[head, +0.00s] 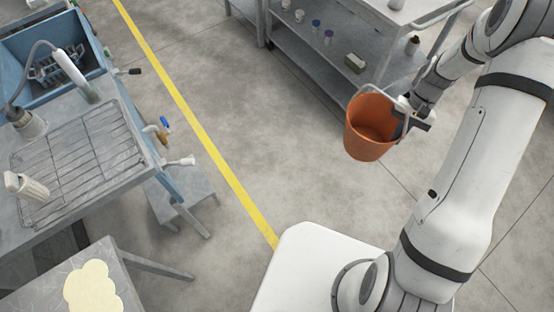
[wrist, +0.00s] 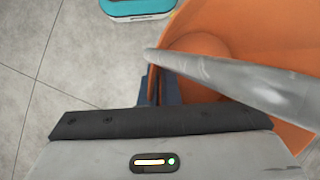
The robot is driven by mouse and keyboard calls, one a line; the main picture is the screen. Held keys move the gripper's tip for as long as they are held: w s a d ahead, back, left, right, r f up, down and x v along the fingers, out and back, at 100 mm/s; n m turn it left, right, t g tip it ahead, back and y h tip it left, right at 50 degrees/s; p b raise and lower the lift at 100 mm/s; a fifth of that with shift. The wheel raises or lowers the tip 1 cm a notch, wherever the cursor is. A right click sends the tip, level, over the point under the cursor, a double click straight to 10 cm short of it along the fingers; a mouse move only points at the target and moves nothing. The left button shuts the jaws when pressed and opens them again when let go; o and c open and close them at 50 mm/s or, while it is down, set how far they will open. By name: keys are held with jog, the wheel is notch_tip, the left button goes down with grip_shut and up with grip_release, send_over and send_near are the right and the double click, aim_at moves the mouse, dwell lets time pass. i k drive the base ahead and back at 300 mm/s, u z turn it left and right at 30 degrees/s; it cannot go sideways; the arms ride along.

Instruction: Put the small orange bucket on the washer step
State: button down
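The small orange bucket (head: 368,135) hangs at my gripper (head: 404,122) in the head view, roughly upright with its open top showing, apparently clear of the floor. My gripper is shut on the bucket's rim side. In the wrist view the orange wall (wrist: 255,30) fills the right, with the grey handle crossing it; the dark fingers (wrist: 158,92) meet the rim and are partly hidden. The washer step (head: 190,192) is a low grey step beside the washer (head: 70,130) at left, its top partly hidden under the washer's edge. No object shows on its visible part.
A grey shelf cart (head: 330,75) with bottles and a green box stands behind the bucket. A grey table (head: 60,285) with a pale-yellow patch is at lower left. A yellow floor line (head: 190,120) crosses open floor between bucket and step. A tap with a blue lever (head: 165,122) juts from the washer.

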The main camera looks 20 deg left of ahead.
aim_at(182, 178)
jog(key=u, duration=1.05)
jog(key=i, duration=0.3)
jog(key=u, duration=0.85)
jog(key=i, duration=0.75)
jog(key=z, duration=0.2)
jog(key=k, duration=0.95)
jog(key=u, duration=0.2)
jog(key=i, duration=0.95)
jog(key=z, duration=0.05)
